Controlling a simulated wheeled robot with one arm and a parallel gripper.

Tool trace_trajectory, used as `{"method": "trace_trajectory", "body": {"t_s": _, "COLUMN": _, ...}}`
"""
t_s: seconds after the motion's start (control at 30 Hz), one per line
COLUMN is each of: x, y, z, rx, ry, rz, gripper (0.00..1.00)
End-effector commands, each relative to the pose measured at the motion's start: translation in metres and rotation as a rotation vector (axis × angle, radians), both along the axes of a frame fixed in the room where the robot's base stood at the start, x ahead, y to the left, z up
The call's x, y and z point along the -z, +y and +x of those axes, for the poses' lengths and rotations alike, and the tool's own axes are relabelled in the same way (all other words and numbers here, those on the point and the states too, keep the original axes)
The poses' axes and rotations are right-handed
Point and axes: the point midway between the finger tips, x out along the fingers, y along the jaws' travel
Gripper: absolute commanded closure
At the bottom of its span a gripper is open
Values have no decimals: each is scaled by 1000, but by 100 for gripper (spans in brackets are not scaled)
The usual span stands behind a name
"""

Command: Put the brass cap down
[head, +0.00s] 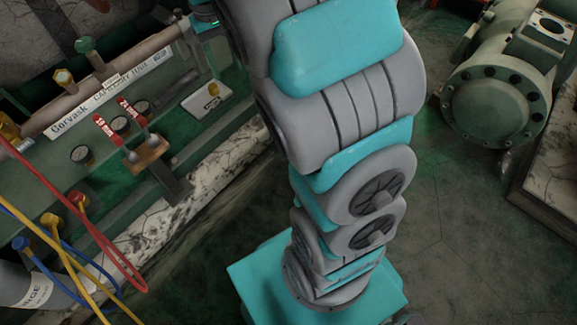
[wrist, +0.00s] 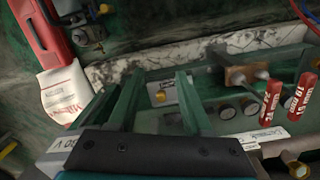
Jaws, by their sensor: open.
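A small brass cap (wrist: 160,97) rests on a pale rectangular plate (wrist: 170,88), and shows between my fingers in the wrist view. The cap also shows in the head view (head: 213,89), at the upper part of the white plate (head: 203,104) on the green bench. My gripper (wrist: 159,75) is open, with a wide gap between its two green fingers and nothing held. The cap is not touched by either finger in the wrist view. In the head view my gripper is mostly out of frame at the top.
Red-handled valves (head: 133,108) and gauges (head: 119,123) stand left of the plate. Red, yellow and blue hoses (head: 70,250) hang at lower left. A green compressor (head: 495,95) stands at right. A red tool (wrist: 42,30) shows at upper left in the wrist view.

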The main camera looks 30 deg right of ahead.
Motion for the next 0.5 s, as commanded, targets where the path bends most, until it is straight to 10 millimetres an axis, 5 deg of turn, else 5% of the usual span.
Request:
{"method": "trace_trajectory", "body": {"t_s": 0.23, "x": -14, "y": 2, "z": -104, "rx": 31, "ry": 31, "rz": 6, "gripper": 51}}
{"method": "trace_trajectory", "body": {"t_s": 0.5, "x": -6, "y": 10, "z": -216, "rx": 32, "ry": 74, "rz": 18, "gripper": 51}}
